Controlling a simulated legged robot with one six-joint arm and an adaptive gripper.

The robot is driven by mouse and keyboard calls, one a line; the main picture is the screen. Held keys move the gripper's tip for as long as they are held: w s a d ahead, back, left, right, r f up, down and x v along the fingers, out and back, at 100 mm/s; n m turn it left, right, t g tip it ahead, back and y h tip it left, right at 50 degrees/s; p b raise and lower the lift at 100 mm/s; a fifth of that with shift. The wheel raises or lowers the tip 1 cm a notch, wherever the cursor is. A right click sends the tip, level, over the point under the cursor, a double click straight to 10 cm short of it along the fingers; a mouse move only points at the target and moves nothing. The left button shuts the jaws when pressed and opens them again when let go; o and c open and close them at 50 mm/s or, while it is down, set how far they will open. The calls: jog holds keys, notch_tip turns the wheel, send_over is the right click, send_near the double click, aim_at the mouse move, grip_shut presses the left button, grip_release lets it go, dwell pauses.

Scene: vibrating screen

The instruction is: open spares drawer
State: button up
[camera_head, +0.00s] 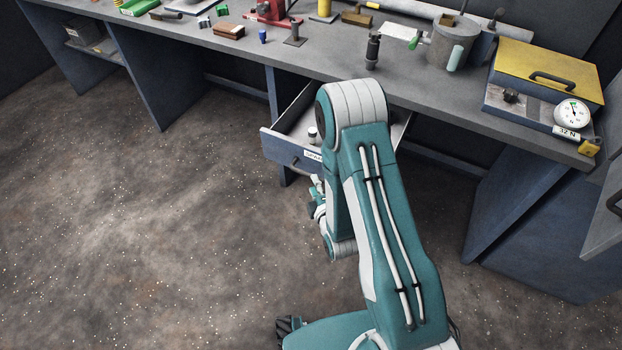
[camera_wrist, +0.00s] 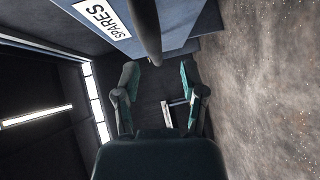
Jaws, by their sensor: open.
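The spares drawer (camera_head: 277,146) juts out from under the workbench, and its inside shows from above. A small white and dark item stands in it. My arm hides its right part. In the wrist view, the blue drawer front (camera_wrist: 180,22) carries a white SPARES label (camera_wrist: 103,17). A dark bar-like handle (camera_wrist: 146,30) stands off the front, ending just ahead of my fingertips. My gripper (camera_wrist: 159,70) is open, with empty space between its fingers. I cannot tell whether a finger touches the handle. In the head view, my gripper (camera_head: 318,195) is partly hidden below the drawer front.
The grey workbench (camera_head: 225,47) above holds small tools, a cylindrical pot (camera_head: 452,42), a yellow-topped case (camera_head: 548,70) and a dial gauge (camera_head: 571,112). Blue support panels (camera_head: 160,75) stand under it. An open cabinet door is at the right edge. The floor at left is clear.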

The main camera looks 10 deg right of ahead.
jog(key=v, duration=0.4)
jog(key=shift+a, duration=0.2)
jog(key=w+d+r+m+g+h, duration=0.1)
jog(key=d+r+m+g, duration=0.15)
jog(key=r+m, duration=0.45)
jog(key=w+d+r+m+g+h, duration=0.1)
jog(key=r+m+g, duration=0.15)
jog(key=r, duration=0.95)
jog(key=s+d+r+m+g, duration=0.1)
jog(key=s+r+m, duration=0.3)
jog(key=s, duration=0.7)
jog(key=s+d+r+m+g, duration=0.1)
jog(key=s+r+m+g, duration=0.3)
jog(key=s+r, duration=0.5)
jog(key=shift+s+m+g+h, duration=0.3)
jog(key=shift+s+m+h, duration=0.15)
jog(key=shift+s, duration=0.8)
